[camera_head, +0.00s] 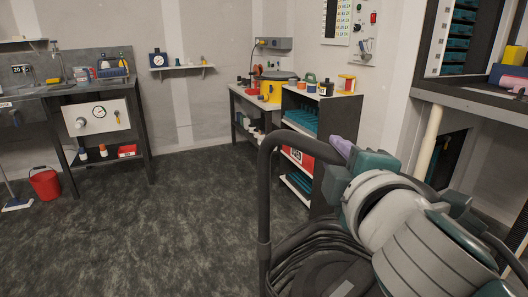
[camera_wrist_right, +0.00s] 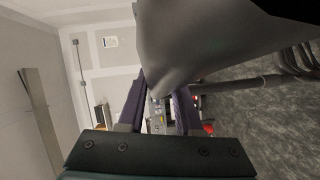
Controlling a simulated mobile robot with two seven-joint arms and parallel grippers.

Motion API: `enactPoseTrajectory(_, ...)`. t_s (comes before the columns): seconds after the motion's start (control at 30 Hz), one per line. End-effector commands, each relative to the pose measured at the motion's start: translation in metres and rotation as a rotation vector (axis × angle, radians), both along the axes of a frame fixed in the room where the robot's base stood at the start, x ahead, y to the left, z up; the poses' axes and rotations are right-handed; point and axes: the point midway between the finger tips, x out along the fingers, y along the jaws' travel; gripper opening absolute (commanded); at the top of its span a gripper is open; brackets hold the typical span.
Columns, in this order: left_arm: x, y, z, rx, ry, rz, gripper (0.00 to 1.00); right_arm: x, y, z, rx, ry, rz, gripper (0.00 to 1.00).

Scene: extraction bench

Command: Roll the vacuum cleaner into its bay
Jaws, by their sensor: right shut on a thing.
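The vacuum cleaner is at the bottom centre-right of the head view. Its black tube handle (camera_head: 264,200) rises and bends over to the right, above coiled black hose (camera_head: 290,262). My right gripper (camera_head: 343,150), teal with purple fingers, is shut on the end of this handle. My arm hides much of the cleaner's body. In the right wrist view the purple fingers of my right gripper (camera_wrist_right: 160,100) are on either side of the dark handle tube (camera_wrist_right: 240,85). I cannot pick out the cleaner's bay with certainty. My left gripper is out of view.
A dark shelf unit (camera_head: 322,103) with teal bins stands just beyond the handle. A workbench (camera_head: 85,87) and a red bucket (camera_head: 45,182) are at the left. A counter (camera_head: 470,103) on a pale post is at the right. The dark floor (camera_head: 190,220) at centre-left is clear.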

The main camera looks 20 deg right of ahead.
Motion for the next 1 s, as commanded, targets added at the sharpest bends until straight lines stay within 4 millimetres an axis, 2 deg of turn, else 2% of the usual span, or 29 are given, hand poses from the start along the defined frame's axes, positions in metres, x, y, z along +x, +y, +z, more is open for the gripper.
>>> enactPoseTrajectory(0.03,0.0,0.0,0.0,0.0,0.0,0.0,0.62,0.0,0.0,0.0,0.001,-0.001,0.001,0.35)
enactPoseTrajectory(0.3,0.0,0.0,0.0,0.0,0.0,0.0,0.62,0.0,0.0,0.0,0.0,0.0,0.0,0.63)
enactPoseTrajectory(0.53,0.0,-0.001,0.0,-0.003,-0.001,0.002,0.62,0.0,0.0,0.0,0.0,0.0,0.0,0.63)
enactPoseTrajectory(0.67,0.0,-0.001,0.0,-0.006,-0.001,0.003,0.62,-0.009,0.003,0.001,0.0,0.001,0.001,0.63)
enactPoseTrajectory(1.0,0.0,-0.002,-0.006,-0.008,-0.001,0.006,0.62,-0.068,0.022,0.007,0.002,0.002,0.0,0.63)
